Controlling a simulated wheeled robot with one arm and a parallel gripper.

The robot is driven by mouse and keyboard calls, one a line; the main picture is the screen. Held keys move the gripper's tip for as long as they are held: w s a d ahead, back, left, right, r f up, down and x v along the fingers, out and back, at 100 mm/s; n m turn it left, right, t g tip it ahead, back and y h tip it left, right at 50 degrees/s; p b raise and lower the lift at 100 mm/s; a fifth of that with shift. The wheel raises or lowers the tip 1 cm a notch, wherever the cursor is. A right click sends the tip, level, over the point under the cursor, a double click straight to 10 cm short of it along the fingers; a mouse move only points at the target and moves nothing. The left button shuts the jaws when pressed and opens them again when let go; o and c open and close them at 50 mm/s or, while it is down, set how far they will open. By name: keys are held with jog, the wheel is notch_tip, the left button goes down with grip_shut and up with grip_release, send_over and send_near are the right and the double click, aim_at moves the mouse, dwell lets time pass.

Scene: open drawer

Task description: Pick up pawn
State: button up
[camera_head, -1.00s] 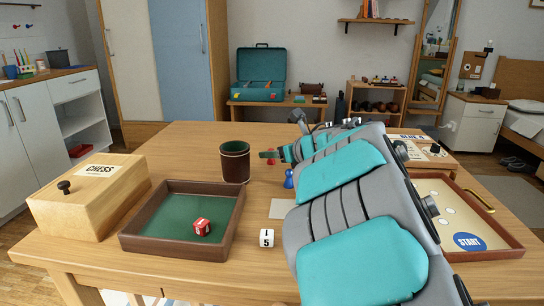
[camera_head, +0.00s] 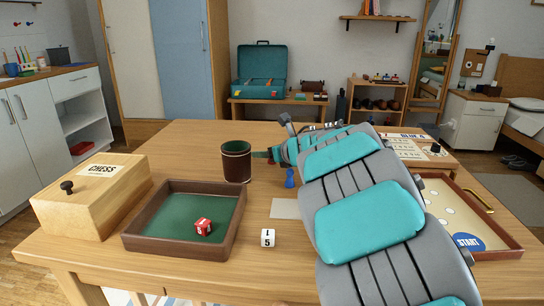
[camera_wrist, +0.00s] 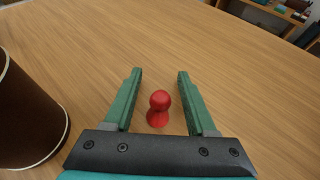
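A red pawn (camera_wrist: 158,108) stands upright on the wooden table in the wrist view. My gripper (camera_wrist: 160,72) is open, with its two green fingers on either side of the pawn and a gap to each. The pawn sits nearer the gripper's palm than the fingertips. In the head view my gripper (camera_head: 262,154) is low over the table beside the brown cup, and the red pawn is hidden there. A blue pawn (camera_head: 290,178) stands on the table just in front of my arm.
The brown dice cup (camera_head: 236,162) stands close left of my gripper; it also shows in the wrist view (camera_wrist: 28,115). A dice tray (camera_head: 180,243) with a red die, a white die (camera_head: 268,238) and a chess box (camera_head: 95,200) lie left. A game board (camera_head: 470,215) lies right.

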grip_shut()
dwell(0.6)
